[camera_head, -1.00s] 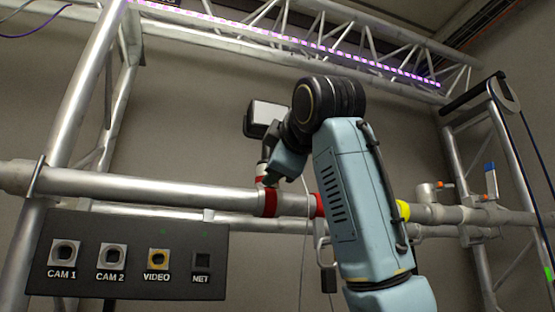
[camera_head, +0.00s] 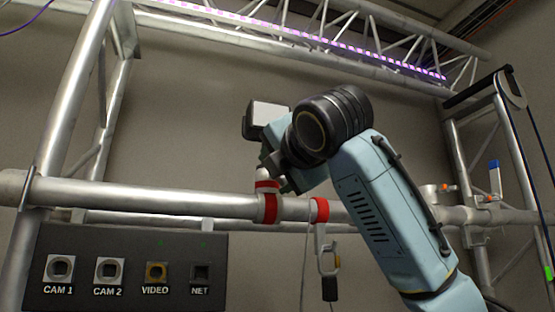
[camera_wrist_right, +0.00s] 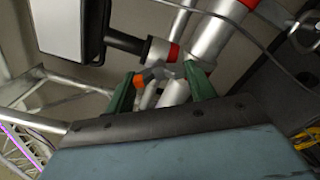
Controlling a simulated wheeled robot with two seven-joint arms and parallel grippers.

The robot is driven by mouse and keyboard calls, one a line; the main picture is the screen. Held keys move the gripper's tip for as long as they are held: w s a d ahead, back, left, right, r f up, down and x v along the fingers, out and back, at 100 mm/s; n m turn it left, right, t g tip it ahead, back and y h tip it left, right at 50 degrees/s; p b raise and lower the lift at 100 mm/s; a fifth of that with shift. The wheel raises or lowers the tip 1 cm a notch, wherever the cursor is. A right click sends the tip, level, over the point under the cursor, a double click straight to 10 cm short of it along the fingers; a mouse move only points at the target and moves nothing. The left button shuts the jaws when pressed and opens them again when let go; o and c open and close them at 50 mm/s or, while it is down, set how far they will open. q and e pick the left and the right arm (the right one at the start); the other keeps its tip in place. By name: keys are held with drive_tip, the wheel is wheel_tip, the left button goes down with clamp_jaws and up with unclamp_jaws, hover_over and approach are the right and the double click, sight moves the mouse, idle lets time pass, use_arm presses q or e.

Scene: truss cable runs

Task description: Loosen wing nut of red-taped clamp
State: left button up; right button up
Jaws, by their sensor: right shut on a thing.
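The red-taped clamp (camera_head: 268,205) sits around the horizontal silver pipe (camera_head: 150,197), left of my right arm. Its red tape also shows in the right wrist view (camera_wrist_right: 174,53). My right gripper (camera_wrist_right: 163,85) has its two green fingers closed at the orange-tipped wing nut (camera_wrist_right: 148,76), just below the clamp. In the head view the gripper's fingers are mostly hidden behind my wrist, beside the clamp. My left gripper is not in view.
A dark box with a pale face (camera_head: 268,118) stands above the clamp. A second red band (camera_head: 320,210) with a hanging metal clip (camera_head: 327,258) and thin cable is to the right. A labelled connector panel (camera_head: 125,268) is lower left. Another orange-tipped clamp (camera_head: 440,195) sits further right.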

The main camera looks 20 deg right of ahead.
drive_tip(key=shift+f+n+p, duration=0.2)
drive_tip(key=shift+n+p, duration=4.65)
drive_tip(key=shift+n, duration=0.45)
drive_tip(key=o, duration=1)
drive_tip(key=shift+d, duration=0.1)
drive_tip(key=shift+r, duration=0.1)
drive_tip(key=shift+s, duration=0.15)
